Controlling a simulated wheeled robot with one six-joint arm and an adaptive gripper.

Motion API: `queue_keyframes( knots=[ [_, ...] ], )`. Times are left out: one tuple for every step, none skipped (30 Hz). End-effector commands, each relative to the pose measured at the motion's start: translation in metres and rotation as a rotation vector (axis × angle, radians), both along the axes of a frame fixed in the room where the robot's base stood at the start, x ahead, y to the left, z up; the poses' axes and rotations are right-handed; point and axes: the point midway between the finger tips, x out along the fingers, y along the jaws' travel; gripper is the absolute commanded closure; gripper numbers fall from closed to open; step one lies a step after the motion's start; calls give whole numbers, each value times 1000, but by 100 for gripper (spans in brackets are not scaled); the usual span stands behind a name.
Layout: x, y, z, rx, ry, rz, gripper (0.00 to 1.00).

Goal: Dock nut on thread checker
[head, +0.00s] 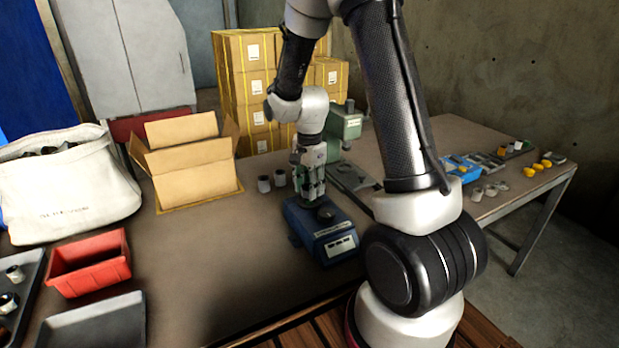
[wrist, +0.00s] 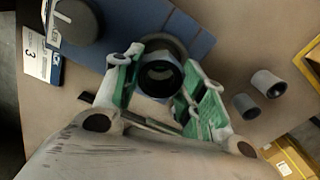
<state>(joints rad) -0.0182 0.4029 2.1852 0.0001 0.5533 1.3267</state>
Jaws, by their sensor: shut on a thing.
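The thread checker (head: 328,244) is a blue box with white labels on its front and a dark round knob on top; it stands on the table below my gripper. In the wrist view its blue top (wrist: 198,42) lies behind the fingers, with the dark knob (wrist: 75,20) at the upper left. My gripper (head: 312,192) points down over the checker's back part. Its green-padded fingers (wrist: 158,98) are shut on the nut (wrist: 160,76), a dark ring with an open bore. A grey round part shows just behind the nut; I cannot tell whether they touch.
Two grey cylinders (head: 263,184) (head: 280,177) stand left of the gripper. A green machine (head: 344,124) is behind it. An open cardboard box (head: 190,170), a red bin (head: 89,262) and a white sack (head: 68,185) are on the left. Small parts lie on the right.

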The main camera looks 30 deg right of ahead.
Motion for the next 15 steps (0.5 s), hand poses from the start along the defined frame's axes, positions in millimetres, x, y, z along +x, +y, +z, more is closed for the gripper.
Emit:
queue_keyframes(
  knots=[
    [-1, 0, -4, 0, 3, 0, 89],
    [-1, 0, -6, 0, 2, 0, 89],
    [0, 0, -9, 0, 1, 0, 89],
    [0, 0, -10, 0, 0, 0, 89],
    [0, 0, -11, 0, 0, 0, 89],
    [0, 0, -12, 0, 0, 0, 89],
    [0, 0, -13, 0, 0, 0, 89],
    [0, 0, -14, 0, 0, 0, 89],
    [0, 0, -14, 0, 0, 0, 89],
    [0, 0, -14, 0, 0, 0, 89],
    [0, 0, -14, 0, 0, 0, 89],
    [0, 0, -14, 0, 0, 0, 89],
    [0, 0, -14, 0, 0, 0, 89],
    [0, 0, -14, 0, 0, 0, 89],
    [0, 0, -14, 0, 0, 0, 89]
  ],
)
